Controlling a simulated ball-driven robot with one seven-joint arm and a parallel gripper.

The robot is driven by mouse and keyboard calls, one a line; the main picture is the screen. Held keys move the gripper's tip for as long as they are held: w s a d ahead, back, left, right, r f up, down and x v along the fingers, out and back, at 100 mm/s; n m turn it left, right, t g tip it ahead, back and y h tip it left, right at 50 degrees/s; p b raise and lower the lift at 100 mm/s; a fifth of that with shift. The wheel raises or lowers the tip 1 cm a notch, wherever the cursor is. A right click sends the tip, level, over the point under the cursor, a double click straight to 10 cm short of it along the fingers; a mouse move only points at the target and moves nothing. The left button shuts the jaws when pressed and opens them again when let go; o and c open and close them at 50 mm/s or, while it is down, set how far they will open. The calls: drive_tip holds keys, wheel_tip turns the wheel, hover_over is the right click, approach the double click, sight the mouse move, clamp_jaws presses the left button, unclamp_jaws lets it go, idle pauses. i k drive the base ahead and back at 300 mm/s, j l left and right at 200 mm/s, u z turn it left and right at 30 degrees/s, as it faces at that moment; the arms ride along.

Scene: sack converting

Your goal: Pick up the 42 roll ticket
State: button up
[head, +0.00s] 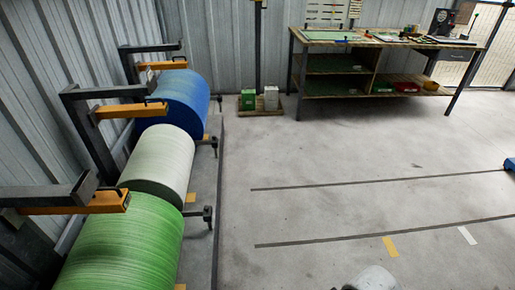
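No ticket with a readable 42 shows in the head view. Large rolls of blue (178,100), white (160,160) and green (125,245) material lie in a row along the left wall, and I cannot make out a number on any of them. Small flat sheets (388,37) lie on the workbench (345,43) at the back right, too small to read. My gripper is not in view. A pale rounded part at the bottom edge seems to be mine.
Dark brackets with orange bars (130,110) jut over the rolls. Green and white boxes (271,97) stand on a small pallet by a post. A yellow strip (390,246) and a white strip (467,235) lie near dark floor lines. The middle floor is clear.

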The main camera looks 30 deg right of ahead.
sight(148, 70)
drive_tip(key=i+l, duration=0.4)
drive_tip(key=i, duration=0.2)
drive_tip(key=i+l+u, duration=0.1)
drive_tip(key=i+l, duration=0.25)
drive_tip(key=i, duration=0.3)
